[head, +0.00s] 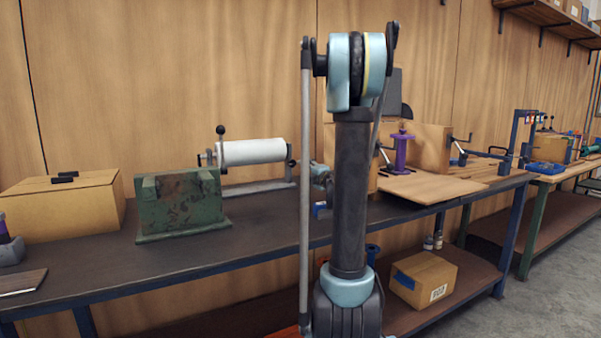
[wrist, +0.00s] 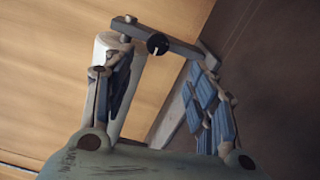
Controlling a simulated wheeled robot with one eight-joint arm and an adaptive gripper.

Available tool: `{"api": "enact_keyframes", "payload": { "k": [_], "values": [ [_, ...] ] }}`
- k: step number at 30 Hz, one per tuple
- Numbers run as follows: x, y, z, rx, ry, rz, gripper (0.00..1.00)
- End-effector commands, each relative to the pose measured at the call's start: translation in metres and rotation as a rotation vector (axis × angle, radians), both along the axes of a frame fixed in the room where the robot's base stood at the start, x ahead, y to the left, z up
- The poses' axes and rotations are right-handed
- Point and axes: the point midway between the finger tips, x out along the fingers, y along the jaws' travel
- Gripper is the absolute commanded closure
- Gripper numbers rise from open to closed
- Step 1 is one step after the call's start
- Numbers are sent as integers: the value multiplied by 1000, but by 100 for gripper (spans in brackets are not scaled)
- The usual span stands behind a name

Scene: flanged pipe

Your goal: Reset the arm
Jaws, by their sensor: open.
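A purple flanged pipe (head: 401,152) stands upright on a wooden board beside wooden blocks, right of my arm in the head view. My gripper (wrist: 160,75) is open in the wrist view, its two fingers spread with nothing between them. Behind the fingers are a white roll (wrist: 112,85) and a grey bar with a black knob (wrist: 157,44). In the head view my arm stands upright in the middle, and its column hides most of my gripper. The pipe does not show in the wrist view.
A dark workbench (head: 100,265) carries a cardboard box (head: 65,208), a green metal block (head: 180,202) and the white roll on its stand (head: 253,152). Another purple piece (head: 4,230) is cut off at the left edge. A carton (head: 423,279) sits on the lower shelf. Open floor lies at right.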

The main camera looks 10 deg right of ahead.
Motion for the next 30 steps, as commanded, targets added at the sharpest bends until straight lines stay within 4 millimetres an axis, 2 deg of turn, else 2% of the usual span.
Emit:
{"api": "enact_keyframes", "payload": {
  "k": [5, 15, 19, 25, 30],
  "values": [
    [-10, -3, 0, 0, 0, 0, 48],
    [-11, -4, 0, 1, 0, -2, 48],
    [-7, -11, 13, 41, -9, -47, 48],
    [3, -51, 64, 242, -19, -267, 48],
    [-5, -97, 94, 458, 28, -500, 48]
  ]
}}
